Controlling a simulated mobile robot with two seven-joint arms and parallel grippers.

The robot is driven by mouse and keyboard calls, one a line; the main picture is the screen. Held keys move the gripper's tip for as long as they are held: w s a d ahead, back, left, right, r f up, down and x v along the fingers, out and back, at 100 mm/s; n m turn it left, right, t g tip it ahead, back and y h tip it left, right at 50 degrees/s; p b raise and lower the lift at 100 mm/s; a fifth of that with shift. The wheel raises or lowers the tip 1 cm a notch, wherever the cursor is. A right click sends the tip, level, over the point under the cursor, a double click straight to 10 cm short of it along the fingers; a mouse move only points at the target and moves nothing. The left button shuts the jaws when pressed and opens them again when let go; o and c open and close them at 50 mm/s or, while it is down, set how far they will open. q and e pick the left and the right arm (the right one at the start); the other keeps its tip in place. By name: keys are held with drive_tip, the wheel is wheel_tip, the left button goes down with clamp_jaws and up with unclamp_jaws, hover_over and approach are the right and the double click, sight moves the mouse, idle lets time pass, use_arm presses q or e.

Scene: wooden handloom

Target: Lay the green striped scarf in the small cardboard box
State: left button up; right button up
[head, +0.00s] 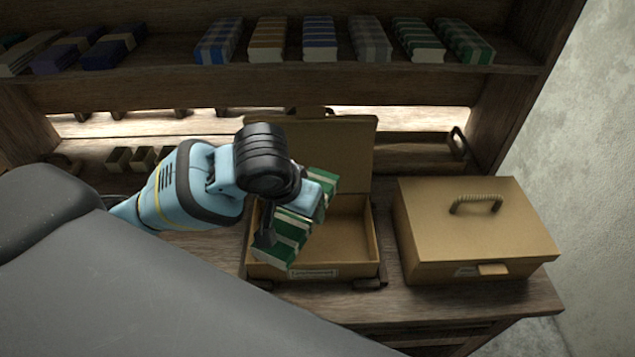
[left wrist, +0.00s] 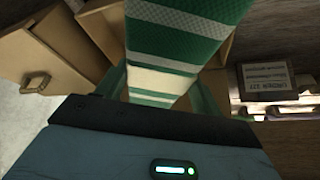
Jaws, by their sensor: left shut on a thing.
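The green scarf with cream stripes (head: 284,236) is folded into a long block. My left gripper (head: 296,212) is shut on it and holds it tilted over the left part of the open small cardboard box (head: 348,235). Whether the scarf touches the box floor I cannot tell. The box lid stands raised at the back. In the left wrist view the scarf (left wrist: 172,45) fills the middle, running away from my gripper (left wrist: 165,100), with a box wall (left wrist: 103,30) beside it. My right gripper is not in view.
A closed cardboard box (head: 470,225) with a rope handle stands right of the open box. A shelf (head: 290,88) above holds several folded striped textiles (head: 418,40). A wooden tray (head: 425,150) lies behind. Small wooden blocks (head: 143,158) sit at the left.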

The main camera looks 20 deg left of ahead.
use_arm(q)
drive_tip(key=m, duration=0.1)
drive_tip(key=w+m+h, duration=0.1)
drive_tip(key=m, duration=0.1)
drive_tip(key=shift+a+f, duration=0.1)
drive_tip(key=shift+f, duration=0.3)
drive_tip(key=m, duration=0.1)
drive_tip(key=w+m+h, duration=0.1)
drive_tip(key=m, duration=0.1)
drive_tip(key=shift+w+f, duration=0.2)
drive_tip(key=w+m+g+h, duration=0.1)
drive_tip(key=m, duration=0.2)
drive_tip(key=shift+w, duration=0.15)
drive_tip(key=w+m, duration=0.1)
drive_tip(key=w+m+g+h, duration=0.1)
drive_tip(key=m, duration=0.1)
drive_tip(key=shift+a+r+m, duration=0.15)
drive_tip(key=shift+a+m, duration=0.05)
drive_tip(key=shift+m, duration=0.1)
